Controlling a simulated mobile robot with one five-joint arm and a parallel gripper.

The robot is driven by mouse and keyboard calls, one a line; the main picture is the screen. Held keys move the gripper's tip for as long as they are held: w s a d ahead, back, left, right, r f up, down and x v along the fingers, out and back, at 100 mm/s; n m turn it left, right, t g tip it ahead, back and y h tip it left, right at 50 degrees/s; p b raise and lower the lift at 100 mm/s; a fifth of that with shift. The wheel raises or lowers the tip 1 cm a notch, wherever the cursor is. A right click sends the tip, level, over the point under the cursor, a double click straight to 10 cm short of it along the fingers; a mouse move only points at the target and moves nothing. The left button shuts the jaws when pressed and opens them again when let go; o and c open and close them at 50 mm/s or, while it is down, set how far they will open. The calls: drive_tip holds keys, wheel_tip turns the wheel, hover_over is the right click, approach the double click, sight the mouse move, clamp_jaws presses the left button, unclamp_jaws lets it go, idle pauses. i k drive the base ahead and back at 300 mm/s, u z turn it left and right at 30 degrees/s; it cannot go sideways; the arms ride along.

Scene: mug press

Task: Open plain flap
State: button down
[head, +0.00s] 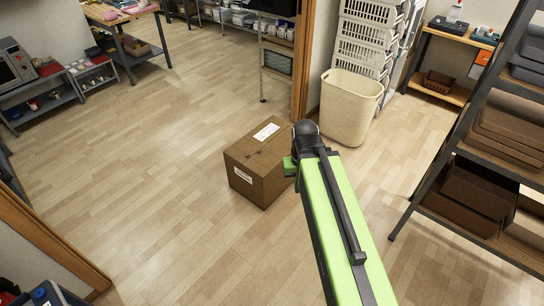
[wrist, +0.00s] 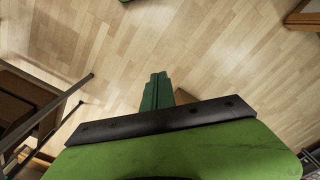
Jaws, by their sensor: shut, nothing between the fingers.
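A closed brown cardboard box (head: 238,160) stands on the floor in the middle of the head view. A white label (head: 266,131) lies on the far part of its top, and another label is on its front side. The nearer part of the top, the plain flap (head: 268,160), bears no label and looks flat and closed. My arm end covers the box's right edge in the head view. My gripper (wrist: 158,78) shows in the wrist view as green fingers held together, with nothing between them. A small brown patch beside the fingers is too hidden to identify.
A cream basket (head: 350,106) stands behind the box, near stacked white crates (head: 367,40). A metal shelf with brown bins (head: 478,187) is at the right. A wooden door frame edge (head: 50,235) is at the lower left. The floor left of the box is clear.

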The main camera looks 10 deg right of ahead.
sight(267, 158)
drive_tip(key=z, duration=0.9)
drive_tip(key=i, duration=2.1)
drive_tip(key=u, duration=0.5)
drive_tip(key=k, duration=0.1)
drive_tip(key=u, duration=2.85)
drive_tip(key=i, duration=0.95)
drive_tip(key=u, duration=0.05)
